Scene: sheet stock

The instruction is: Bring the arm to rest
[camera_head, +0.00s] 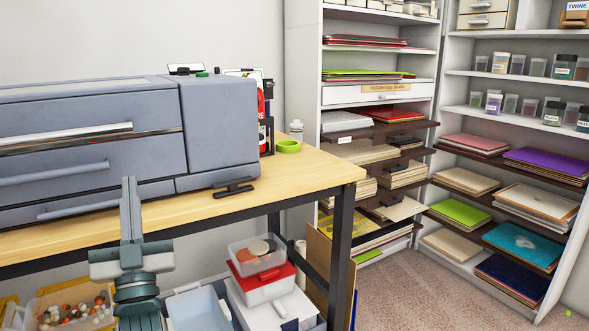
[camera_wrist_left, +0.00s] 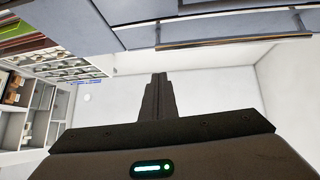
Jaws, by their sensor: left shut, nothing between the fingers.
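My left gripper (camera_head: 130,182) stands at the lower left of the head view, its fingers pointing up in front of the wooden table's front edge. Its two fingers are together with nothing between them. In the left wrist view the closed fingers (camera_wrist_left: 157,98) show against a plain pale wall. The left gripper holds nothing. My right gripper is in neither view.
A large grey machine (camera_head: 90,140) with drawer handles sits on the wooden table (camera_head: 310,172), close behind the left gripper. Plastic bins (camera_head: 265,285) stand below the table. Shelves of sheet stock (camera_head: 375,120) fill the right side. Carpeted floor (camera_head: 430,285) is clear there.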

